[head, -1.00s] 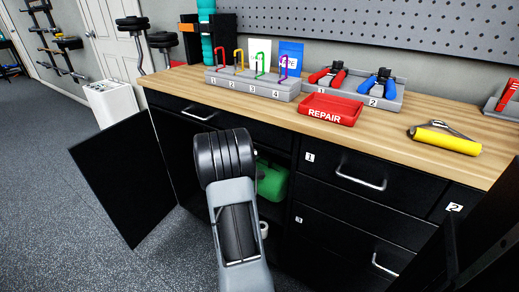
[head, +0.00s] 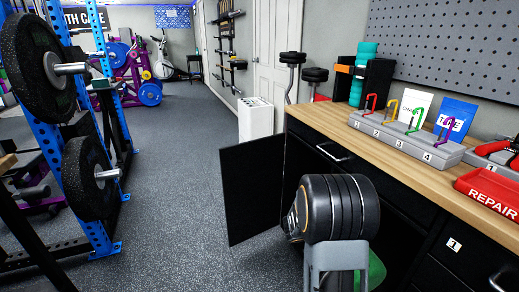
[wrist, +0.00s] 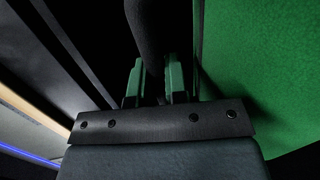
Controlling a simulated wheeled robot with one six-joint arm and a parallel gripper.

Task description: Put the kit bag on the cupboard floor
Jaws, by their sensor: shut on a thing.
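The kit bag is green; in the wrist view its side (wrist: 265,70) fills the right, and its dark handle (wrist: 150,30) runs between my fingers. My gripper (wrist: 156,80) is shut on that handle. In the head view only a green patch of the bag (head: 376,272) shows at the bottom, behind my arm, which hides the gripper. The cupboard is the black unit under the wooden worktop; its door (head: 254,188) stands wide open to the left. The cupboard floor is hidden by my arm, and I cannot tell whether the bag touches it.
The worktop (head: 405,150) carries a numbered hook rack (head: 400,140) and a red REPAIR tray (head: 490,188). A white bin (head: 256,118) stands beyond the door. A blue rack with weight plates (head: 90,190) is at left. The grey floor (head: 175,180) between is clear.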

